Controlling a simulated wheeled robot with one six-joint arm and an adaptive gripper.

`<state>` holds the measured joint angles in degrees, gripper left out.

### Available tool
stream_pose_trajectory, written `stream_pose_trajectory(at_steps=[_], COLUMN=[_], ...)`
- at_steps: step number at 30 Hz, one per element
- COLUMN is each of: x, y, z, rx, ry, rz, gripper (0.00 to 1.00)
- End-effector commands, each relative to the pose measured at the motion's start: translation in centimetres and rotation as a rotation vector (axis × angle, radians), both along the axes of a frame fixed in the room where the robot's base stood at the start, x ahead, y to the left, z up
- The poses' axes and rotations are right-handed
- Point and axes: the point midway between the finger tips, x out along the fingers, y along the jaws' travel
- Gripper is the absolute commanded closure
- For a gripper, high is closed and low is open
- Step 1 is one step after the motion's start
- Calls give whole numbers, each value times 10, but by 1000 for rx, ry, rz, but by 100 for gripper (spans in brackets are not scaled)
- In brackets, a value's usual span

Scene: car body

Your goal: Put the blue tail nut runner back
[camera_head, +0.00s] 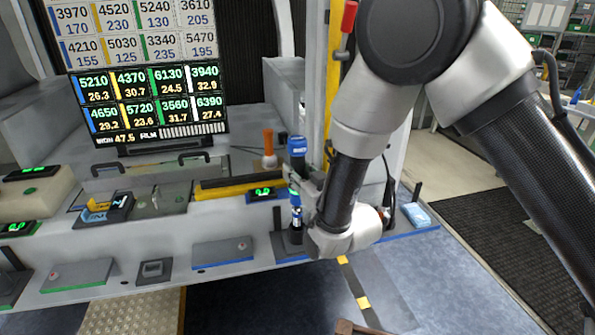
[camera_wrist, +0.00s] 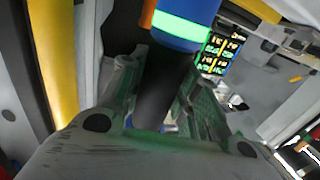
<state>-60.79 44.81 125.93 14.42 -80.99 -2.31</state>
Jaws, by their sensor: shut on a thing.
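The blue tail nut runner has a blue cap (camera_head: 297,146) and is held upright at the front edge of the grey bench. Its lower part, with a green light band and a shiny tip (camera_head: 297,212), shows below my gripper (camera_head: 300,182). A black holder (camera_head: 288,241) stands directly below the tip; I cannot tell whether the tip is inside it or just in front of it. In the wrist view, my gripper (camera_wrist: 160,95) is closed around the black body (camera_wrist: 165,80), with the blue part and bright green band (camera_wrist: 180,25) beyond the fingers.
An orange-handled tool (camera_head: 268,146) stands behind, left of the blue cap. A small green display (camera_head: 263,192) sits left of my gripper. A yellow post (camera_head: 333,85) rises close behind. A light blue item (camera_head: 416,214) lies at the right. A large number screen (camera_head: 150,105) stands at the back left.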

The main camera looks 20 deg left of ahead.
Motion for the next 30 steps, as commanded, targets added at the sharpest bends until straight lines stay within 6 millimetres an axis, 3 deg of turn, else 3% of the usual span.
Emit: stream_pose_trajectory(at_steps=[30], x=[0], y=[1], z=[-25], rx=[4], ry=[-2], rz=[0], gripper=[100])
